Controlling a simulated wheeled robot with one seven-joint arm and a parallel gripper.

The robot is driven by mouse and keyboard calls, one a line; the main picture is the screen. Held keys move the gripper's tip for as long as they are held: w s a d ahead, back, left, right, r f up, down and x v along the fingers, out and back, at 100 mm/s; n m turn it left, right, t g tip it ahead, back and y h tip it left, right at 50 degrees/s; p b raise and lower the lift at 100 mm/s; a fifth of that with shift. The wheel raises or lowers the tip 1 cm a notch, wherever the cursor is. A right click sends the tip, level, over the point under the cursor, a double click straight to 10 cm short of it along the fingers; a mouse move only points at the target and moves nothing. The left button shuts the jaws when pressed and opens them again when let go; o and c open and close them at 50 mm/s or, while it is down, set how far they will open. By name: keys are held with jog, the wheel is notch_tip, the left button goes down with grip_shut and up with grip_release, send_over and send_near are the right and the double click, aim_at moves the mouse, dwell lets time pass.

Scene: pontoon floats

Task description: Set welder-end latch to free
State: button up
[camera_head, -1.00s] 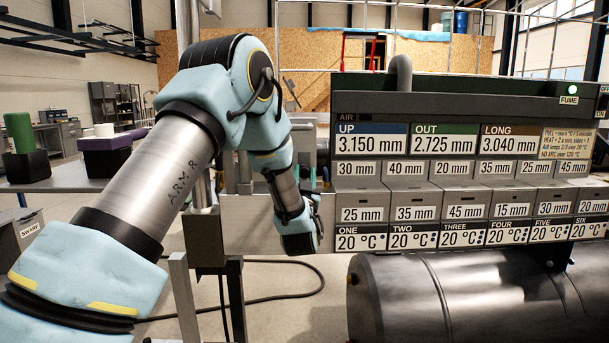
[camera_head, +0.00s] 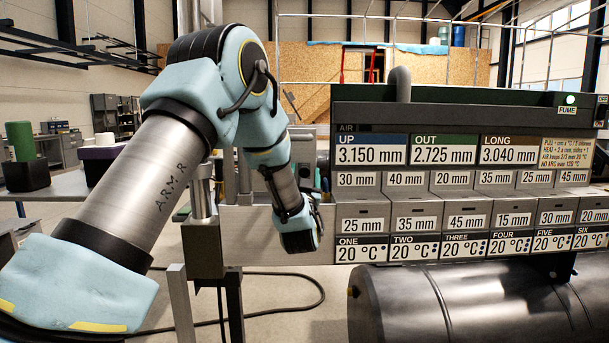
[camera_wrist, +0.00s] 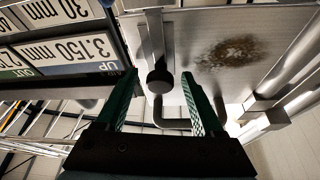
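In the wrist view, the likely latch is a round black knob (camera_wrist: 160,81) on a grey bar fixed to a pale plate (camera_wrist: 225,25). My gripper (camera_wrist: 162,82) is open, its two green fingers apart. The knob shows between the fingertips in the picture; I see no contact, and cannot tell how deep it sits between them. In the head view, my gripper (camera_head: 317,218) is at the left end of the grey panel, its fingers mostly hidden by my wrist. The latch and any marking of its free position are not visible there.
The panel's labelled drawers (camera_head: 415,220) fill the right, above a dark cylinder (camera_head: 460,300). A grey post stand (camera_head: 202,250) stands left of my gripper. In the wrist view, a curved grey pipe (camera_wrist: 173,124) and a brown stain (camera_wrist: 235,50) show near the knob.

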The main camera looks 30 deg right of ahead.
jog(key=shift+s+a+f+b, duration=0.2)
jog(key=shift+s+f+b, duration=0.1)
jog(key=shift+s, duration=0.1)
jog(key=b+v, duration=0.4)
jog(key=v, duration=0.5)
jog(key=shift+s+a, duration=0.2)
jog(key=shift+s, duration=0.15)
